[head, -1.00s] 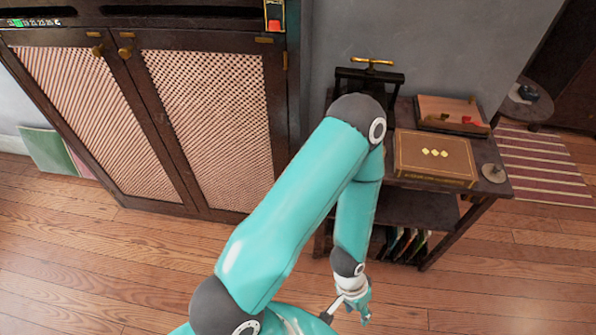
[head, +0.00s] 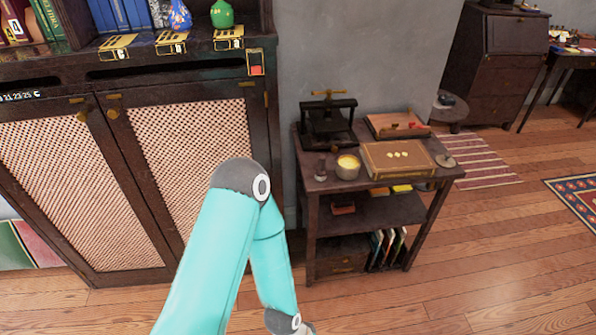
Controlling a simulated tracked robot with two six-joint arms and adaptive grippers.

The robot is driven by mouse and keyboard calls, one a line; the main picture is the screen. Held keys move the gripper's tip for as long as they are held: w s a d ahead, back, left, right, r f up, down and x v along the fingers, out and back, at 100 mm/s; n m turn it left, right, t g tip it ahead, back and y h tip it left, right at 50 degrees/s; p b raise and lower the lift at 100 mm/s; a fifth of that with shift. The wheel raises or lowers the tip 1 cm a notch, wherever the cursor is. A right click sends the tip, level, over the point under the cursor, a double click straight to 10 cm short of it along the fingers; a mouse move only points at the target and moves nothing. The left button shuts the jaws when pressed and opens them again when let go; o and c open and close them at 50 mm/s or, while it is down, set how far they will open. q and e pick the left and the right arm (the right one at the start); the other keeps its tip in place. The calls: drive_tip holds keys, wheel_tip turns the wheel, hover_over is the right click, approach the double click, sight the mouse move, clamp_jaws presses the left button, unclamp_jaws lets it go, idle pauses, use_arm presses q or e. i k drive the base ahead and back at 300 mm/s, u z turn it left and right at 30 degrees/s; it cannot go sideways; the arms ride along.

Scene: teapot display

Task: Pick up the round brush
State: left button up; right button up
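I cannot single out the round brush for sure. A small round tan piece with a short upright knob (head: 447,161) sits at the right end of the small table's top. A small dark upright piece (head: 320,170) stands at the table's front left, too small to make out. My teal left arm rises from the bottom left and bends down in front of the cabinet. Its wrist reaches the bottom edge, and its gripper fingers are below the picture. My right arm and gripper are out of view.
The dark small table (head: 330,184) also holds a press (head: 328,122), a yellow-filled bowl (head: 347,168), a brown box (head: 398,158) and a tray with red pieces (head: 397,124). A lattice-door cabinet (head: 190,180) stands left.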

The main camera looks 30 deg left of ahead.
sight(320, 173)
drive_tip(key=u, duration=0.4)
drive_tip(key=i, duration=1)
drive_tip(key=z, duration=0.05)
